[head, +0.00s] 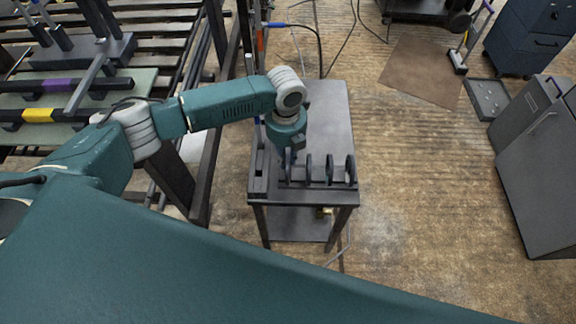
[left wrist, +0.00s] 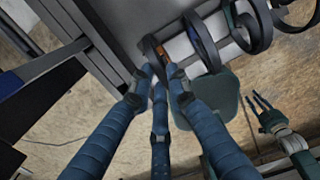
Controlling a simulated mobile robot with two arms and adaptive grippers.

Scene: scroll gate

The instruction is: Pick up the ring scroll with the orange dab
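A dark ring scroll with an orange dab (left wrist: 162,51) stands at the left end of a row of dark rings, seen in the left wrist view. My left gripper (left wrist: 159,72) has its fingertips at this ring's near edge, one on each side of it. Whether they press on it is not clear. In the head view my left gripper (head: 289,155) is over the leftmost ring and partly hides it; the dab cannot be made out there. My right gripper (left wrist: 258,101) shows small in the left wrist view, empty, its fingers spread, away from the rings.
Other dark rings (head: 329,168) stand close beside it to the right, on a small dark cart (head: 328,115) whose far top is bare. A slatted bench (head: 150,45) is on the left. Grey cabinets (head: 540,170) stand at the right, with open floor between.

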